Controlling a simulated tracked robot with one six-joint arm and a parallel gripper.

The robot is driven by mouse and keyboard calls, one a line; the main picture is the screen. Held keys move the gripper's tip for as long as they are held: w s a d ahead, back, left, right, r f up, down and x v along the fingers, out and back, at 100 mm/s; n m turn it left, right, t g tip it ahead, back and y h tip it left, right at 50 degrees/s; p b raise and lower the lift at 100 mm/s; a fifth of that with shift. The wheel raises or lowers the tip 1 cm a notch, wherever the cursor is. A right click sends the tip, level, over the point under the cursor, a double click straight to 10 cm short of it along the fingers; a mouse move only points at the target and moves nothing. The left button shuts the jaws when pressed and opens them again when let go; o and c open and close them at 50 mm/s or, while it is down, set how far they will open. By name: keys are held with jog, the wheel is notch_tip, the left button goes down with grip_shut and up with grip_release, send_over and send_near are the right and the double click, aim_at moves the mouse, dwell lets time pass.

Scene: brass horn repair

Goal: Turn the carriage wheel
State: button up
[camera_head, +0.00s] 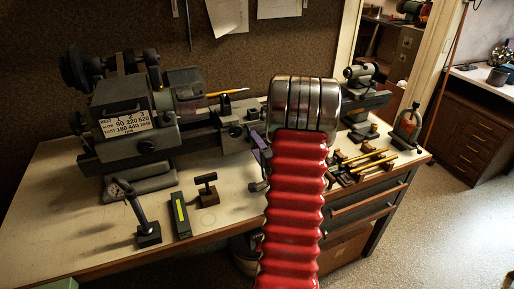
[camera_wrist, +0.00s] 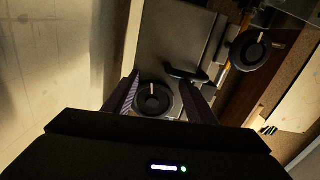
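A dark round wheel (camera_wrist: 153,99) with a pale mark on its face, apparently the carriage wheel, sits on the lathe's grey carriage (camera_wrist: 178,40) in the wrist view. My gripper (camera_wrist: 164,97) is open, with one finger on each side of this wheel. A gap shows on the right side; I cannot tell whether the left finger touches. A second, similar dark wheel (camera_wrist: 250,49) is up and right of it. In the head view the grey lathe (camera_head: 140,115) stands on the bench; my red arm and metal wrist hide the wheel and most of the gripper.
On the bench (camera_head: 60,215) stand a dial gauge on a base (camera_head: 148,232), a green level-like block (camera_head: 181,215) and a small T-shaped tool (camera_head: 207,190). Brass rods (camera_head: 365,160) lie right of my arm. The front left of the bench has bare room.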

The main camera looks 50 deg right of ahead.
jog(key=o, duration=0.6)
jog(key=shift+s+f, duration=0.1)
jog(key=shift+f, duration=0.1)
jog(key=v, duration=1.3)
jog(key=shift+s+a, duration=0.3)
jog(key=shift+c, duration=0.5)
